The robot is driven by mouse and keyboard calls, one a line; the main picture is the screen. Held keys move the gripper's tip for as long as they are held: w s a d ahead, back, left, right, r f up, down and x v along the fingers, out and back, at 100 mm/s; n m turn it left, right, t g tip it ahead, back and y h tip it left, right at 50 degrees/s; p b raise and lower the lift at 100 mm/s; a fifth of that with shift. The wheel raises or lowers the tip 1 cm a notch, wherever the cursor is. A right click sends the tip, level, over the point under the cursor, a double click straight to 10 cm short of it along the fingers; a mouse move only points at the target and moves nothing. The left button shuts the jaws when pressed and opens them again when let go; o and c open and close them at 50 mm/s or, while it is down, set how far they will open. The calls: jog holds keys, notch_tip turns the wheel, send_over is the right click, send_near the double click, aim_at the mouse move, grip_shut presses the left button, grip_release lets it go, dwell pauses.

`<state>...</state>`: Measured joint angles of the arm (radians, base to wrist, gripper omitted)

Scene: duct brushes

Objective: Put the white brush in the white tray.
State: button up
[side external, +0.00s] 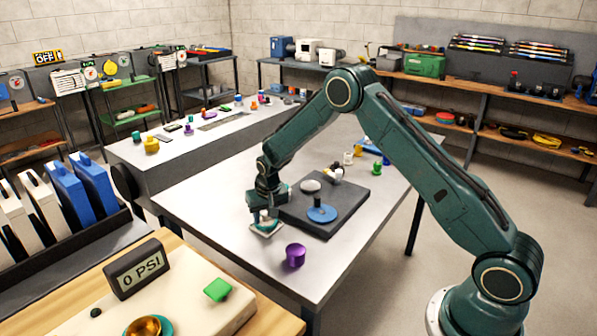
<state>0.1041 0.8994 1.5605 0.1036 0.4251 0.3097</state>
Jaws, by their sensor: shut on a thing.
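My gripper (265,220) points down at the near left edge of the dark mat (290,222) on the grey table. It is shut on a small pale thing, which looks like the white brush (264,214); the fingers hide much of it. Directly below is a small, flat, whitish tray with a greenish edge (268,233). I cannot tell whether the brush touches the tray or hangs just above it.
A blue disc with a dark post (321,214) and a pale grey oval piece (310,186) are on the mat. A purple cup (295,255) stands near the tray. Several small items sit at the mat's far end. The table's front left is clear.

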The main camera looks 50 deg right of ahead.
jog(key=o, duration=1)
jog(key=shift+f, duration=0.1)
jog(key=v, duration=1.2)
